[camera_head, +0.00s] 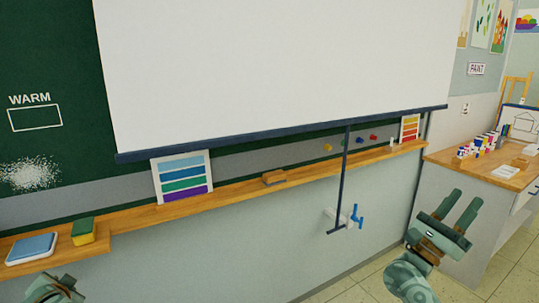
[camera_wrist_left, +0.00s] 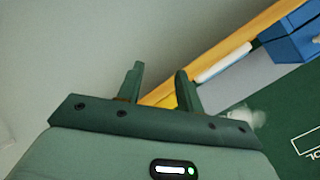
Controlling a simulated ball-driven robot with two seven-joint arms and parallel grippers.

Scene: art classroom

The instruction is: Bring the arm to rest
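My right gripper (camera_head: 467,197) is raised at the lower right of the head view, in front of the wall and the side counter. Its two fingers stand apart with nothing between them. My left gripper (camera_head: 62,287) shows only in part at the bottom left corner of the head view, below the board ledge. In the left wrist view the left gripper (camera_wrist_left: 160,69) has its fingers apart and no object between them. The pale wall and part of the ledge lie beyond its fingertips.
A wooden ledge (camera_head: 230,191) runs under the green board (camera_head: 55,100). It carries a blue pad (camera_head: 32,247), a yellow-green sponge (camera_head: 83,232), a wooden block (camera_head: 274,178) and color cards. A white screen (camera_head: 280,60) hangs above. A counter (camera_head: 465,165) with paints stands right.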

